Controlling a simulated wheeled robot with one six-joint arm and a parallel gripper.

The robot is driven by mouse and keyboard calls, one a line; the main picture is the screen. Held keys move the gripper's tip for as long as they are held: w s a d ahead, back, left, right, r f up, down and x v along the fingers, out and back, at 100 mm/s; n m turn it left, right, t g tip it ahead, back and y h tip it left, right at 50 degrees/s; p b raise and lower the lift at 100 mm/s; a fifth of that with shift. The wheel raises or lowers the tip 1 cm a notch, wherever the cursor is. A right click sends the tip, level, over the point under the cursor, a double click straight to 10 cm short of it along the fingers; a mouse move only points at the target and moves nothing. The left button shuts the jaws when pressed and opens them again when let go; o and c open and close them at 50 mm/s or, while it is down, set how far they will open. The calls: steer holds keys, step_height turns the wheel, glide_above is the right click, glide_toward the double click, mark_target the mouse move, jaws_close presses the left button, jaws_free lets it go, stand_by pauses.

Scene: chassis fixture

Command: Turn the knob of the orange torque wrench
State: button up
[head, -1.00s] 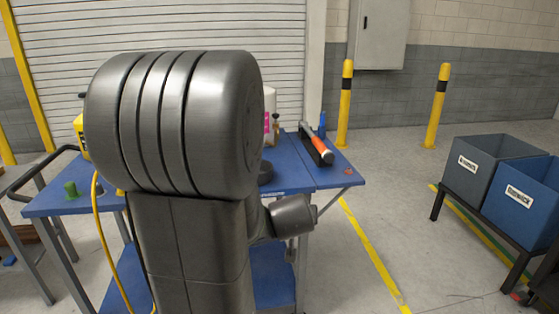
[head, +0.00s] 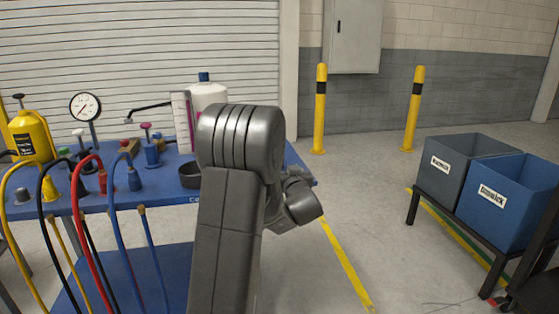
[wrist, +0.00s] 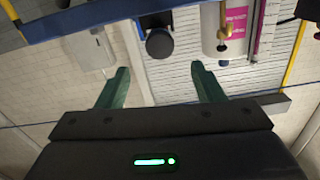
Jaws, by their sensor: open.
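The orange torque wrench does not show clearly in either current view. In the head view my arm covers the right part of the blue workbench (head: 298,172), where an orange-handled tool lay in the earlier frame. In the wrist view my gripper (wrist: 160,70) has its two green fingers spread wide apart with nothing between them. The wrist picture looks turned over, with the blue bench edge (wrist: 85,18) along its top. The fingers look clear of the bench. The gripper itself is hidden behind my arm in the head view.
A white container (head: 208,95) stands behind my arm. Yellow posts (head: 320,110) and two bins (head: 505,200) stand right, with open floor between.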

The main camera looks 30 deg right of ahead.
steer(key=x, duration=0.8)
steer(key=shift+w+d, duration=0.15)
steer(key=shift+w, duration=0.2)
steer(key=c, duration=1)
steer(key=shift+o, duration=0.2)
steer(key=n+b, duration=0.2)
steer(key=b, duration=0.1)
steer(key=shift+f, duration=0.25)
steer(key=shift+n+b, duration=0.65)
steer(key=shift+n, duration=0.45)
steer(key=shift+r+n, duration=0.2)
steer(key=shift+n, duration=0.3)
steer(key=o, duration=1)
steer(key=shift+c, duration=0.2)
